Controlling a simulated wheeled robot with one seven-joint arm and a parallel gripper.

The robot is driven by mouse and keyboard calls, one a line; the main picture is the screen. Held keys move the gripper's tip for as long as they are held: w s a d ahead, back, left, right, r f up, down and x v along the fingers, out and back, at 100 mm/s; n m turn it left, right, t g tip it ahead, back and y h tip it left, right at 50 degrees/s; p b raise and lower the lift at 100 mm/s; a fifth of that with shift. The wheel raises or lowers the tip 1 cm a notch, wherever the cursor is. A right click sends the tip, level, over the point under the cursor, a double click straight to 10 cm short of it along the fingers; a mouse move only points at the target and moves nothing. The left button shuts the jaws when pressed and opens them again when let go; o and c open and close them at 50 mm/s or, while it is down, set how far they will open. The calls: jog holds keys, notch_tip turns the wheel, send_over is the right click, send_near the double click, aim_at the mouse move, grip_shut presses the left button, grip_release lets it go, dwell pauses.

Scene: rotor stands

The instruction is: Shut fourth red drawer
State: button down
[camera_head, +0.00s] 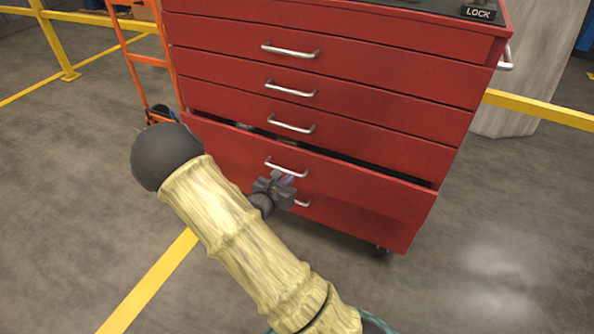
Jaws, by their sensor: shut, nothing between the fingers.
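The red tool cabinet (340,70) has several drawers stacked one above another, each with a silver bar handle. The fourth drawer (370,190) from the top stands partly open, with a dark gap along its top edge. Its handle (286,168) shows just above my gripper. My gripper (288,178) is shut and empty, close in front of this drawer's front below the handle. I cannot tell whether it touches. My arm and gripper hide the lower left of the drawer front and part of the handle below.
The drawers above look closed. An orange hand truck (146,60) stands left of the cabinet. Yellow railings (52,45) run at the left, and another yellow rail (540,108) is at the right by a grey pillar (525,75). The floor at the right front is clear.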

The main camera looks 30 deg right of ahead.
jog(key=b, duration=0.4)
send_near(310, 157)
jog(key=x, duration=0.5)
jog(key=shift+d+f, duration=0.15)
jog(key=shift+f, duration=0.2)
jog(key=shift+w+d+r, duration=0.1)
jog(key=shift+w+d, duration=0.3)
jog(key=shift+d, duration=0.05)
jog(key=shift+w, duration=0.1)
